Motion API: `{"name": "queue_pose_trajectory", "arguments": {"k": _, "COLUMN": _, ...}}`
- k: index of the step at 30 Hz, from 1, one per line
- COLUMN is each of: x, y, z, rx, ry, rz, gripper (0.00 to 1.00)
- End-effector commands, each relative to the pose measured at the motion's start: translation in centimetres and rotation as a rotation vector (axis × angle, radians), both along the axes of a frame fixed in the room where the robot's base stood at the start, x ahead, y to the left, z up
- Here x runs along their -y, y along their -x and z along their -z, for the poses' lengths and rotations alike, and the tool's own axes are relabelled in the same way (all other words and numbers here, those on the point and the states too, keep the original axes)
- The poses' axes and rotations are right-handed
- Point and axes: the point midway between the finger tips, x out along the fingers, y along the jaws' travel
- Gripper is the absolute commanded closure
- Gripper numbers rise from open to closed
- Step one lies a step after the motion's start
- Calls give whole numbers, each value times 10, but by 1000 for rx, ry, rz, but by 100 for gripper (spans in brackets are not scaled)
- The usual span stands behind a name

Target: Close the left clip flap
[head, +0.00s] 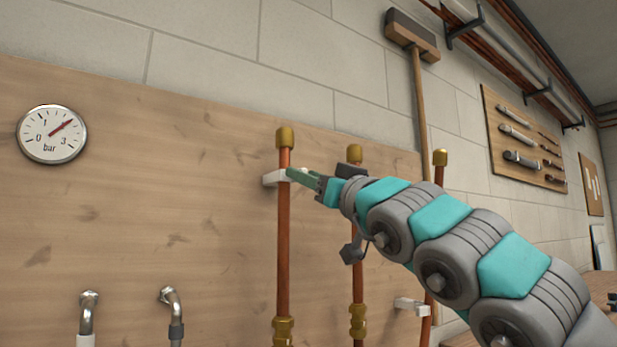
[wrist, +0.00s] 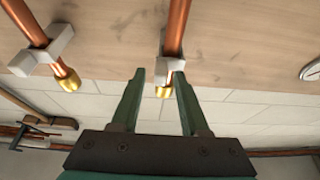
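The left copper pipe (head: 284,240) stands against the wooden panel with a brass cap on top. Its white clip (head: 272,178) sits near the top, partly hidden by the pipe and my gripper. In the wrist view this clip (wrist: 169,69) is ahead between my fingertips, and a thin pale piece, apparently its flap (wrist: 163,43), sticks out beside the pipe. My gripper (head: 292,174), also in the wrist view (wrist: 160,76), is open and empty. Its right fingertip overlaps the clip's edge in the picture; I cannot tell whether they touch.
The middle pipe (head: 357,285) stands just right, partly behind my arm; its clip (wrist: 42,50) shows in the wrist view. A right pipe (head: 439,172) and a lower clip (head: 411,305) are farther right. A gauge (head: 52,134) hangs left; the panel between is bare.

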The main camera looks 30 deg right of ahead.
Motion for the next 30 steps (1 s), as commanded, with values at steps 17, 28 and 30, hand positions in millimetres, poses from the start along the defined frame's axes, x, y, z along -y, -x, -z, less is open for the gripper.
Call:
{"name": "queue_pose_trajectory", "arguments": {"k": 17, "x": 3, "y": 23, "z": 9, "rx": 3, "ry": -3, "rz": -1, "gripper": 50}}
{"name": "queue_pose_trajectory", "arguments": {"k": 28, "x": 3, "y": 64, "z": 26, "rx": 1, "ry": 0, "rz": -2, "gripper": 50}}
{"name": "queue_pose_trajectory", "arguments": {"k": 30, "x": 3, "y": 68, "z": 29, "rx": 0, "ry": 1, "rz": -1, "gripper": 50}}
